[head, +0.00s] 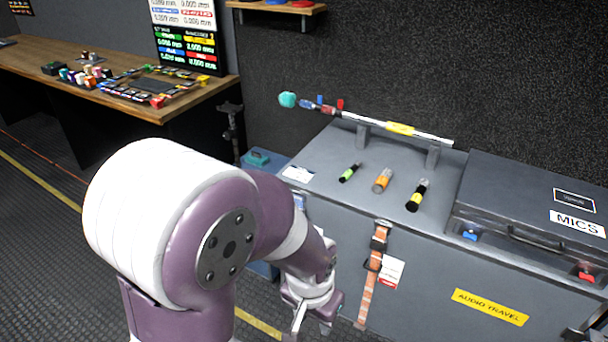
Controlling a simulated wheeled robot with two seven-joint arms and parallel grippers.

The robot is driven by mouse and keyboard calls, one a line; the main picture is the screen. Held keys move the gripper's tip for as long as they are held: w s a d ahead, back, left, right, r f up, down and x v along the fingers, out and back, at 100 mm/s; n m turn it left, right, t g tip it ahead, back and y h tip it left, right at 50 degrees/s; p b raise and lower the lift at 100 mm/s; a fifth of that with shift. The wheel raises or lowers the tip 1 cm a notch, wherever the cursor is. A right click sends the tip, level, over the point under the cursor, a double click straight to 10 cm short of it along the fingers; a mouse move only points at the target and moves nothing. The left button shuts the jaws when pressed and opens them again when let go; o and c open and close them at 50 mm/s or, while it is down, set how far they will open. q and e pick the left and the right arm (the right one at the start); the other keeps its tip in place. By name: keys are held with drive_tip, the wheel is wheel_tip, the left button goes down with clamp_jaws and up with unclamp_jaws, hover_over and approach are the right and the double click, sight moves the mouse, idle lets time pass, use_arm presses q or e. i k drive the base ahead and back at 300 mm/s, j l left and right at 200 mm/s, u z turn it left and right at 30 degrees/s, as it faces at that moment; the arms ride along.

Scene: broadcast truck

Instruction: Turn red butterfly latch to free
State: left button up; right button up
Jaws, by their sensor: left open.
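The red butterfly latch (586,274) is on the front of the grey MICS case (535,200), near its right end. It is small in the head view, and I cannot tell its exact turn. A blue latch (470,235) is on the same case's front, further left. My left gripper (312,322) is open and empty at the bottom centre, low in front of the grey trunk and well left of the red latch. A dark piece, seemingly of my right gripper (590,325), shows at the bottom right corner below the red latch; most of it is out of frame.
The grey trunk (415,290) carries the MICS case, a boom pole (428,136) on supports and several small cylinders. An orange strap (367,290) hangs down its front beside a white tag. A wooden desk (130,112) stands at the back left. The floor at left is open.

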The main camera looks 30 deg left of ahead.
sight(584, 275)
drive_tip(key=i+j, duration=1.25)
drive_tip(key=j, duration=0.15)
